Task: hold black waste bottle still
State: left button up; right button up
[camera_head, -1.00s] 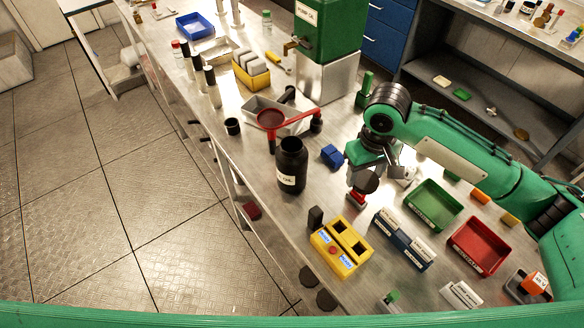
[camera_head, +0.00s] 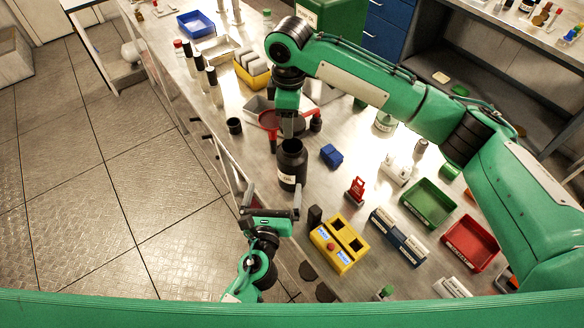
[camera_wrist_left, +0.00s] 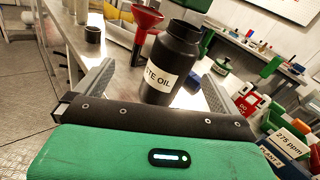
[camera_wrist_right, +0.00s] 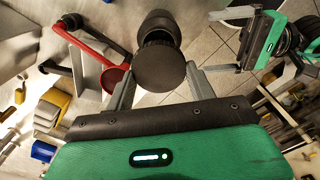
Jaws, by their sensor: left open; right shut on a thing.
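The black waste bottle (camera_head: 292,167) stands upright on the bench near its front edge. In the left wrist view the bottle (camera_wrist_left: 172,68), with a white label ending in "TE OIL", shows ahead between the spread fingers. My left gripper (camera_head: 273,203) is open at the bench's front edge, facing the bottle; no finger visibly touches it. My right gripper (camera_head: 289,128) is above the bottle's top. In the right wrist view it is shut on a round black cap (camera_wrist_right: 160,67), with the bottle (camera_wrist_right: 160,25) behind. Whether cap and bottle touch is unclear.
A red funnel (camera_head: 268,119) on a stand is just behind the bottle. A small black cup (camera_head: 234,126) is to the left. A blue block (camera_head: 331,155), a red object (camera_head: 355,190) and a yellow two-slot box (camera_head: 340,243) are to the right.

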pick_arm(q)
jog(key=d+m, duration=0.1)
jog(key=d+m+h, duration=0.1)
jog(key=shift+d+r+m+h, duration=0.2)
jog(key=shift+m+h, duration=0.1)
jog(key=shift+m, duration=0.1)
jog(key=shift+a, duration=0.1)
jog(key=x, duration=1.2)
jog(key=shift+a, duration=0.1)
jog(key=c, duration=1.4)
jog(key=shift+c, duration=0.2)
pick_arm(e)
send_over(290, 145)
jog(key=shift+f, duration=2.5)
